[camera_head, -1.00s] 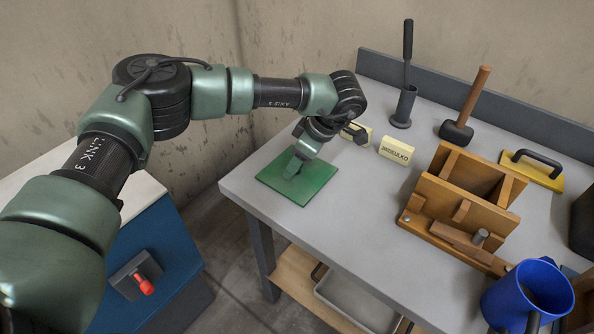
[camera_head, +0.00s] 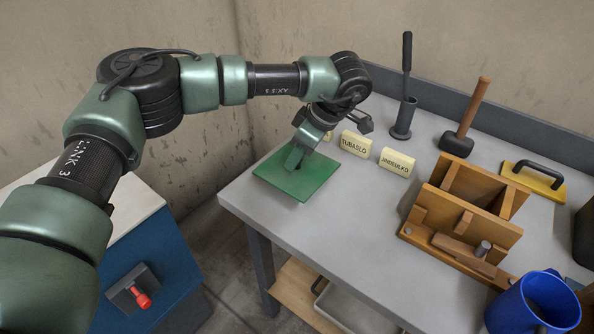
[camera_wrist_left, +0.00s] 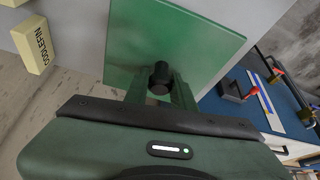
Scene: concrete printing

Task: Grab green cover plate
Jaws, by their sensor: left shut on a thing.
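The green cover plate (camera_head: 312,178) is a flat square at the left corner of the grey table in the head view. In the left wrist view the plate (camera_wrist_left: 190,45) fills the upper middle, with a dark round knob (camera_wrist_left: 161,76) on its face. My left gripper (camera_head: 293,167) comes down on the plate's middle and is shut on it at the knob; the fingers (camera_wrist_left: 160,90) stand either side of the knob in the wrist view. The plate looks slightly raised off the table. My right gripper is not in view.
Cream name blocks (camera_head: 397,162) stand behind and right of the plate. A wooden mould (camera_head: 465,215), a mallet (camera_head: 470,115), a yellow float (camera_head: 535,178) and a blue bucket (camera_head: 535,305) occupy the table's right. The table's front middle (camera_head: 345,235) is clear.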

